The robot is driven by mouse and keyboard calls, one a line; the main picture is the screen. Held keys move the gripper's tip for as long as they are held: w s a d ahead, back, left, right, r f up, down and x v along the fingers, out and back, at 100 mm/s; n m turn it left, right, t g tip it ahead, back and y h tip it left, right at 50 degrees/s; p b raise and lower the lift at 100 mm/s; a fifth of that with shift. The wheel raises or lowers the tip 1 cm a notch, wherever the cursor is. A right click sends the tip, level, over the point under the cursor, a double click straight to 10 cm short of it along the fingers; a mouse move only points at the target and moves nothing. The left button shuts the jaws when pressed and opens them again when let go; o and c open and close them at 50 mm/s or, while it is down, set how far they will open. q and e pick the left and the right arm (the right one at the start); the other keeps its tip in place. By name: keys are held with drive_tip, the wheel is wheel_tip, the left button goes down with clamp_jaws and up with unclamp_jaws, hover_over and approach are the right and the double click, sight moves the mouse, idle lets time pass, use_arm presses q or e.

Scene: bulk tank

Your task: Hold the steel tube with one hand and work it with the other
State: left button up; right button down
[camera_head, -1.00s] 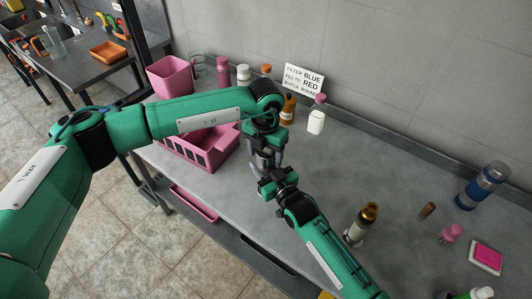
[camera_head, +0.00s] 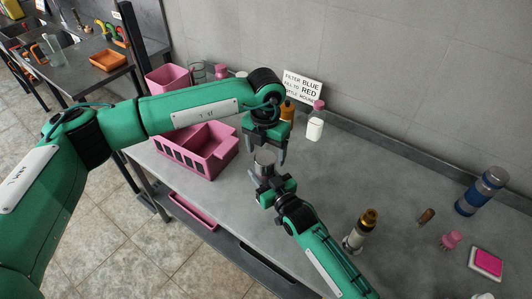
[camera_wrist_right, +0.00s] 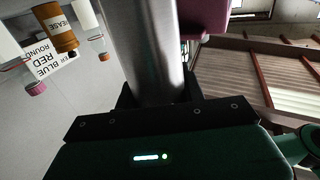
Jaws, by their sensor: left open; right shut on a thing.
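The steel tube (camera_head: 264,157) is a grey metal cylinder standing roughly upright above the bench, in the middle of the head view. My right gripper (camera_head: 265,178) is shut on its lower part. In the right wrist view the tube (camera_wrist_right: 148,45) rises large and shiny from between the right gripper's dark fingers (camera_wrist_right: 155,98). My left gripper (camera_head: 266,156) points down from above, open, with a finger on either side near the tube's top. I cannot tell whether either finger touches it.
A pink crate (camera_head: 207,165) stands left of the grippers, with a pink bin (camera_head: 166,77) behind. A sign (camera_head: 303,86) and a white bottle (camera_head: 315,127) stand near the wall. A gold-topped canister (camera_head: 361,230) and blue cylinder (camera_head: 482,190) stand right.

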sight(265, 157)
use_arm(q)
drive_tip(key=shift+c, duration=0.4)
wheel_tip(265, 157, up, 2)
drive_tip(key=shift+n, duration=1)
drive_tip(key=shift+a+r+n, duration=0.1)
drive_tip(key=shift+r+n, duration=0.65)
drive_tip(key=shift+n, duration=0.05)
drive_tip(key=shift+f, duration=0.15)
drive_tip(key=shift+f, duration=3.9)
drive_tip(key=shift+w, duration=0.1)
drive_tip(key=c, duration=1)
drive_tip(key=shift+m, duration=1.8)
